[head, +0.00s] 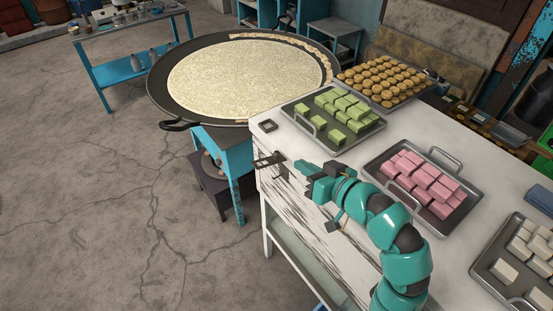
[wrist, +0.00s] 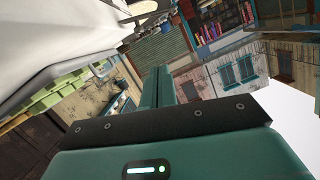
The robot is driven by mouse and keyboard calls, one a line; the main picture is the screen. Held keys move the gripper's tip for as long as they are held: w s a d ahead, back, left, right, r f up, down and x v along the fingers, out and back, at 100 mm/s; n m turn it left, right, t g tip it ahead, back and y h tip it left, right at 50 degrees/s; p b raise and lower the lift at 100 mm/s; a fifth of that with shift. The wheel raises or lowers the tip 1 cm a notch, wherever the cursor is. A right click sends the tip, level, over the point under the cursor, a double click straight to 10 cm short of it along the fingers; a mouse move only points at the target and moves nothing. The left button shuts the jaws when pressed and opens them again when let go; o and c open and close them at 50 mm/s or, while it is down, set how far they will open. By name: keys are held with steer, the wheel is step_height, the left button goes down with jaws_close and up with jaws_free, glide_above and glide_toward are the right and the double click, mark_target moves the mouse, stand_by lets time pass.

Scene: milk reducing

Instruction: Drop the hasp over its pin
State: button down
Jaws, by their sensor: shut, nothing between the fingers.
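A dark metal hasp (head: 268,160) sticks out from the white cabinet's left edge, below its top, and looks roughly level. A small dark square fitting (head: 268,126) lies on the cabinet top near the corner. I cannot tell whether it belongs to the hasp, and I cannot make out the pin. My teal gripper (head: 299,165) is just right of the hasp, apart from it in the picture. Its fingers (wrist: 170,85) are together and empty in the wrist view. A grey metal piece at the top of the wrist view may be the hasp.
The white cabinet top (head: 290,138) holds a tray of green blocks (head: 315,122), a tray of pink blocks (head: 393,180) and a tray of pale blocks (head: 488,267). A wide pan (head: 185,100) stands on a teal stand beyond the hasp. Open floor lies left.

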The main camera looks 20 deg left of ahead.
glide_above(277, 156)
steer(key=s+d, duration=0.1)
steer(key=s, duration=0.2)
step_height(277, 156, down, 2)
step_height(277, 156, down, 2)
steer(key=shift+a+f, duration=0.1)
steer(key=shift+s+a+f+p, duration=0.15)
steer(key=shift+f+p, duration=0.2)
steer(key=shift+f, duration=0.25)
steer(key=shift+s+d+f+p, duration=0.1)
steer(key=shift+f+p, duration=0.25)
steer(key=shift+f, duration=0.2)
steer(key=shift+a+b, duration=0.1)
steer(key=shift+b, duration=0.2)
steer(key=shift+s+f+n+b, duration=0.1)
steer(key=shift+n+b, duration=0.2)
steer(key=shift+b, duration=0.4)
